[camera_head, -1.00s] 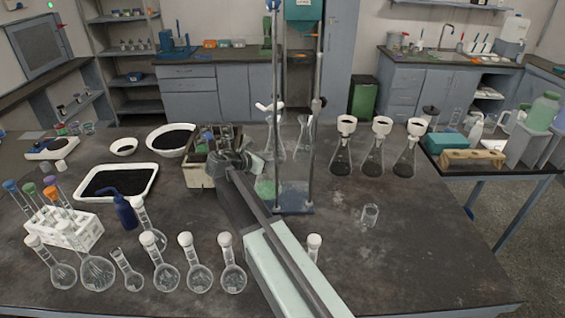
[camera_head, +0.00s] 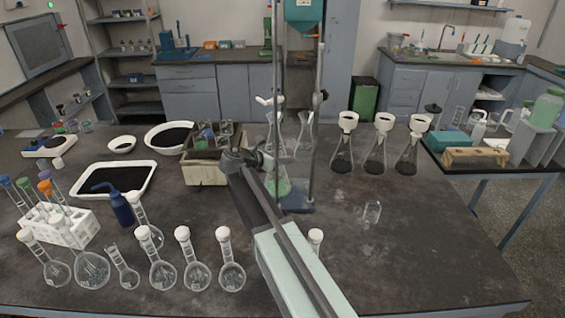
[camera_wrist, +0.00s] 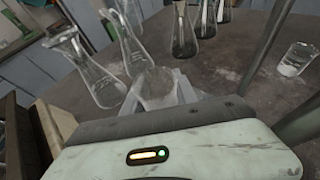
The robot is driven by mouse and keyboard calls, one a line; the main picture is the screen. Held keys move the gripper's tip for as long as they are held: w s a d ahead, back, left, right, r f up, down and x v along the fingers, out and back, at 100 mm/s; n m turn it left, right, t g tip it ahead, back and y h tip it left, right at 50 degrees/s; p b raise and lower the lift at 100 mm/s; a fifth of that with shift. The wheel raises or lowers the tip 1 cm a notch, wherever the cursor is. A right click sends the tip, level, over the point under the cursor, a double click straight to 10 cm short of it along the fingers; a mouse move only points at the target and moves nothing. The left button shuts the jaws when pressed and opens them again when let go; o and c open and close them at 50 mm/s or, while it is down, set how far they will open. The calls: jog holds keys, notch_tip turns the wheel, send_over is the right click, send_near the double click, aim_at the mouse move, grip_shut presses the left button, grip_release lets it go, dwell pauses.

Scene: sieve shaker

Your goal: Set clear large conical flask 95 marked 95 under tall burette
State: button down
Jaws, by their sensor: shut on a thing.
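My gripper (camera_head: 258,162) is shut at the middle of the bench, beside a stand. A clear conical flask (camera_head: 279,187) with a greenish look at its bottom is at the jaws, by the stand's blue base plate (camera_head: 297,207). The tall burette's upright tube (camera_head: 275,70) rises on the left of the stand, with a dark rod on the right. Two more clear conical flasks (camera_head: 303,135) stand behind.
Dark-filled flasks with white tops (camera_head: 374,152) stand to the right, and a small beaker (camera_head: 372,212) is nearer. A wooden box (camera_head: 205,172) is left of my gripper. Round flasks with white stoppers (camera_head: 195,272) line the front left. The right front bench is clear.

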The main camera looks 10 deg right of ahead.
jog(key=shift+r, duration=0.1)
jog(key=c, duration=1)
grip_release()
jog(key=shift+o, duration=0.2)
jog(key=shift+s+a+r, duration=0.15)
jog(key=shift+r, duration=0.05)
jog(key=p+v, duration=0.3)
jog(key=v, duration=0.4)
jog(key=shift+f, duration=0.15)
